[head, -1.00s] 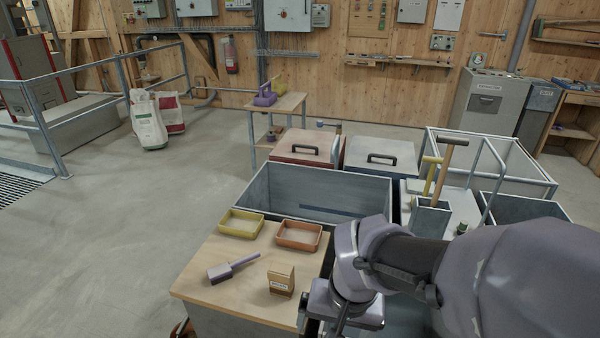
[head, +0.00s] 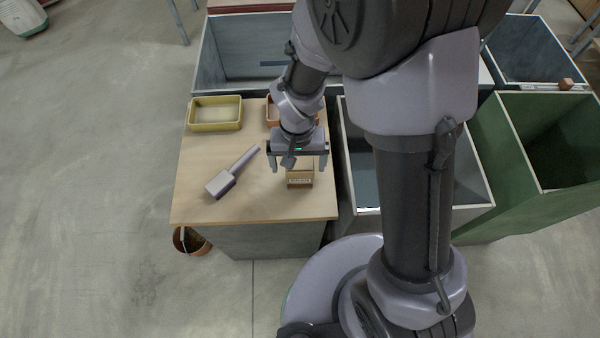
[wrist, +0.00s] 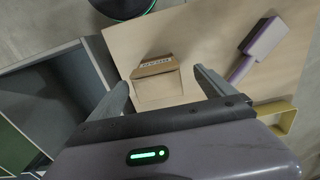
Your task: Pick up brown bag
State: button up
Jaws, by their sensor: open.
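The small brown bag (head: 299,179) with a pale label stands on the wooden tabletop (head: 240,205), near its right front corner. In the wrist view the bag (wrist: 156,82) lies ahead, between the lines of my two fingers. My gripper (head: 297,162) is above and just behind the bag in the head view, with its fingers pointing down. In the wrist view my gripper (wrist: 160,85) is open and empty, with its fingers apart on either side. I see no contact with the bag.
A yellow tray (head: 215,113) and a partly hidden orange tray (head: 272,110) stand at the table's back. Open grey bins (head: 360,180) and a green bin (head: 545,140) stand to the right. A brown bucket (head: 190,241) is below the left edge.

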jog(key=f+b, duration=0.2)
jog(key=f, duration=0.1)
jog(key=f+b, duration=0.1)
jog(key=f, duration=0.1)
jog(key=shift+w+d+f, duration=0.2)
jog(key=shift+w+d, duration=0.1)
jog(key=shift+r, duration=0.15)
jog(key=c, duration=1.7)
jog(key=shift+o, duration=0.2)
jog(key=shift+r+p, duration=0.15)
jog(key=shift+p, duration=0.15)
